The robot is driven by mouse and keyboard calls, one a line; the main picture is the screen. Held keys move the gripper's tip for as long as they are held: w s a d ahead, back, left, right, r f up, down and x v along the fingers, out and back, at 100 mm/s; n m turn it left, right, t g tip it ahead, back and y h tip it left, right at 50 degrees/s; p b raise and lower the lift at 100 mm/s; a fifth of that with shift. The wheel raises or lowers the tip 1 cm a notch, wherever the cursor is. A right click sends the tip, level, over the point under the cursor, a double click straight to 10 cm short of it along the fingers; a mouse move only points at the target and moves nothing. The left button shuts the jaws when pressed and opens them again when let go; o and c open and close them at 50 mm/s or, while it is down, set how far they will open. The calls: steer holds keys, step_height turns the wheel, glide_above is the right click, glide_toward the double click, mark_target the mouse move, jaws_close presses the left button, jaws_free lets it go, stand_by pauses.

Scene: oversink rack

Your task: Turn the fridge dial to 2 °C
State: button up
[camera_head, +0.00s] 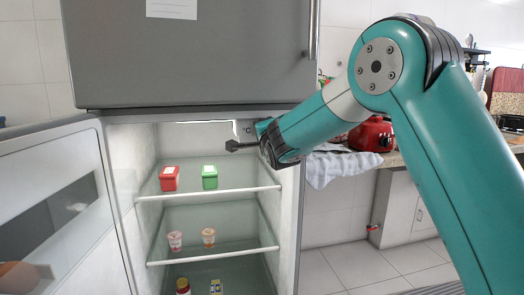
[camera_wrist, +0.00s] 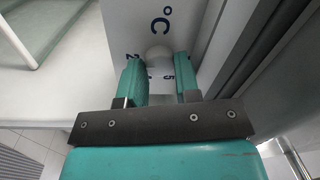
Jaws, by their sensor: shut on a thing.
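The fridge dial (camera_wrist: 158,52) is a pale, rounded knob on a white panel (camera_wrist: 198,28). Dark markings surround it: "°C" above, what looks like a "2" at its left, and partly covered marks at its right and below. My gripper (camera_wrist: 160,74) has its two teal fingers on either side of the dial, shut on it. The fingers hide part of the knob, and I cannot make out its pointer. In the head view my gripper (camera_head: 262,129) is at the upper right inside the open fridge; the dial cannot be made out there.
The fridge door (camera_head: 55,195) stands open at the left. Glass shelves below my gripper hold a red box (camera_head: 169,179), a green box (camera_head: 210,177), two small cups (camera_head: 208,237) and jars lower down. The fridge's right wall (camera_head: 288,215) is close to my arm.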

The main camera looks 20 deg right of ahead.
steer(key=shift+m+b, duration=0.6)
steer(key=shift+b, duration=0.15)
steer(key=o, duration=0.9)
steer(key=shift+o, duration=0.2)
steer(key=shift+r, duration=0.1)
